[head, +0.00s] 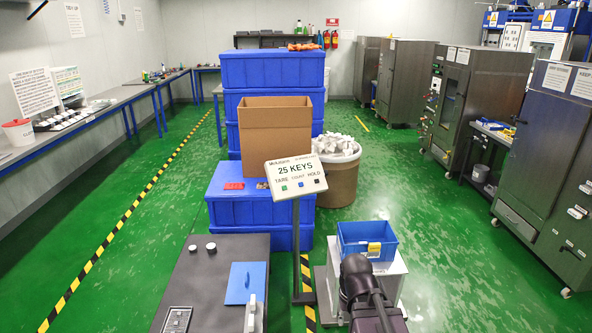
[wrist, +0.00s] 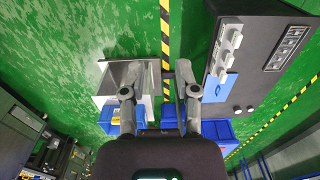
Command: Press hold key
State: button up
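The hold key is the black key (head: 317,181) at the right end of a row of three on the tilted white display panel (head: 295,173), under the word HOLD. The panel reads 25 KEYS; a green key (head: 285,188) and a blue key (head: 301,184) sit to its left. The panel stands on a dark post (head: 296,240). My gripper (wrist: 157,80) shows in the wrist view with its two fingers apart and nothing seen between them. In the head view my dark arm is at the lower right of the panel, apart from it; the fingers are not clear there.
A blue bin (head: 367,240) stands on a scale right of the post. A dark bench (head: 215,285) with a blue lid (head: 245,283) is at left. Blue crates (head: 222,208), an open cardboard box (head: 272,140) and a full drum (head: 338,182) stand behind. Green floor is free at right.

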grip_shut()
dwell(1.2)
